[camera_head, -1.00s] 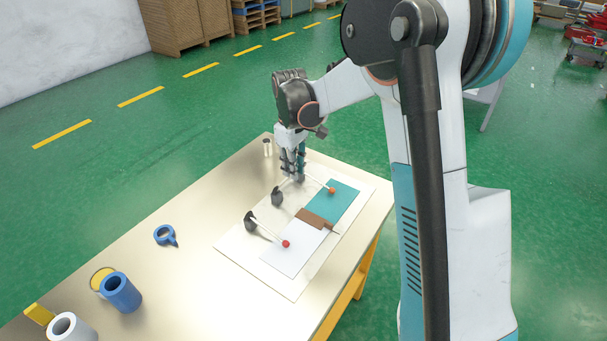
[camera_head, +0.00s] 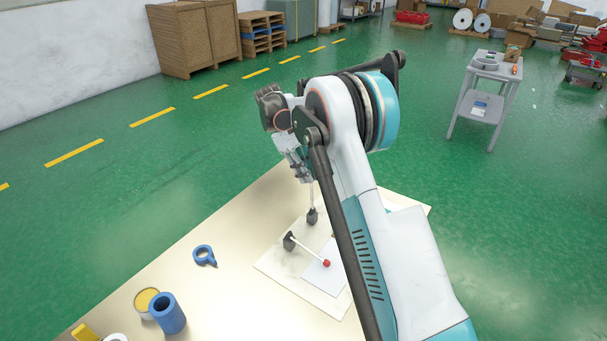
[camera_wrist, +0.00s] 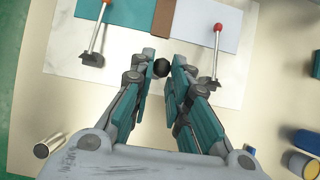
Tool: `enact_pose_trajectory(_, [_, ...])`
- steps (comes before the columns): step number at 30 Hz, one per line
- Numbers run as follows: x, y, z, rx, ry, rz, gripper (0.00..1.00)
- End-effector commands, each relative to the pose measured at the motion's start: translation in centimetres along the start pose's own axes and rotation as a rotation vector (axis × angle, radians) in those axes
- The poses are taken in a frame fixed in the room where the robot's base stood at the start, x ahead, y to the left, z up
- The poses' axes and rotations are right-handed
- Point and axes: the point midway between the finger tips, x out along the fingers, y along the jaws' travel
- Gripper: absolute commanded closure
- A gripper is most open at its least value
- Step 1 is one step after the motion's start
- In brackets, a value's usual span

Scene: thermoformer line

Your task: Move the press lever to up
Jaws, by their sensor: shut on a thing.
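A pale panel (camera_head: 277,268) on the table carries several levers in a row. The middle lever has a black knob (camera_wrist: 161,67) and a dark base (camera_head: 312,216). Its shaft stands nearly upright in the head view. My gripper (camera_head: 305,178) is shut on the black knob; in the wrist view the fingertips (camera_wrist: 163,68) close around it from both sides. The red-knobbed lever (camera_head: 326,263) lies lowered over the panel beside it. The orange-knobbed lever (camera_wrist: 98,30) shows lowered in the wrist view, while my arm hides it in the head view.
Teal (camera_wrist: 125,22), brown (camera_wrist: 163,18) and white (camera_wrist: 200,15) sheets lie on the panel. The table (camera_head: 225,285) also holds blue tape (camera_head: 204,255), a blue roll (camera_head: 166,313) and a yellow-topped can (camera_head: 146,300). A metal cylinder (camera_wrist: 48,145) stands near the levers.

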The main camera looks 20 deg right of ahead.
Motion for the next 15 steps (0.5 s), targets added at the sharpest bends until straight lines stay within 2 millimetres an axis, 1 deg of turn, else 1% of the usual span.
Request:
enact_pose_trajectory(1, [0.32,-0.03,-0.37,-0.003,-0.001,-0.001,1.0])
enact_pose_trajectory(14, [0.38,0.02,-0.38,-0.004,-0.008,-0.002,1.0])
enact_pose_trajectory(15, [0.38,0.02,-0.38,-0.004,-0.008,-0.002,0.79])
